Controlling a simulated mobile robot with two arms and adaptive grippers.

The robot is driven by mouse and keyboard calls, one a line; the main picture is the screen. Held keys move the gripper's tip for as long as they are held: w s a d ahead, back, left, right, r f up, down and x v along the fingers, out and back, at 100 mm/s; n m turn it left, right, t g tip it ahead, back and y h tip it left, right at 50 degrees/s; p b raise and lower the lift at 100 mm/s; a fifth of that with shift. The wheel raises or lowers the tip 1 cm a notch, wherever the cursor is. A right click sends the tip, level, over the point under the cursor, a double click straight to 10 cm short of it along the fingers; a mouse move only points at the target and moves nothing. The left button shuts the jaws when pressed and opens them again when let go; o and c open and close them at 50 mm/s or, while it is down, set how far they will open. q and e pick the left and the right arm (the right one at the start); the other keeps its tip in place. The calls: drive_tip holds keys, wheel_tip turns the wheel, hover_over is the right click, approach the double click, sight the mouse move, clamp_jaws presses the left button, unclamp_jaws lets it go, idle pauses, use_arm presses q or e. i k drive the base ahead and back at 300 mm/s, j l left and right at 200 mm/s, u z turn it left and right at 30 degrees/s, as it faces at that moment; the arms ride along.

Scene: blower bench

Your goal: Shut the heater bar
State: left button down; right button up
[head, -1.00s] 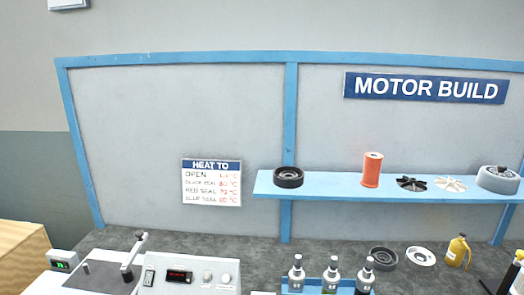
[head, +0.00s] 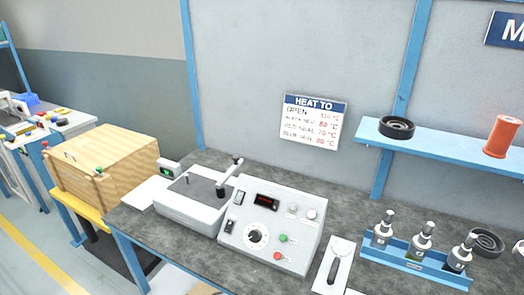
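The heater (head: 195,204) is a light grey box with a dark top plate, standing on the bench in the middle of the head view. Its heater bar (head: 229,177) is a light arm with a dark knob at its far end and a dark fitting at its near end. The bar lies along the right side of the dark plate, slanting away toward the back wall. A thin pin stands up from the plate. Neither of my grippers is in view.
A control box (head: 270,223) with a dial and buttons stands right of the heater. A wooden crate (head: 105,162) is at left. A blue bottle rack (head: 415,262) and a shelf (head: 445,143) are at right.

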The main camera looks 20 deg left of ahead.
sight(230, 169)
drive_tip(key=j+z, duration=0.2)
drive_tip(key=j, duration=0.25)
drive_tip(key=k+j+z, duration=0.2)
drive_tip(key=j, duration=0.25)
drive_tip(key=j+z, duration=0.2)
drive_tip(key=j, duration=0.25)
drive_tip(key=k, duration=0.05)
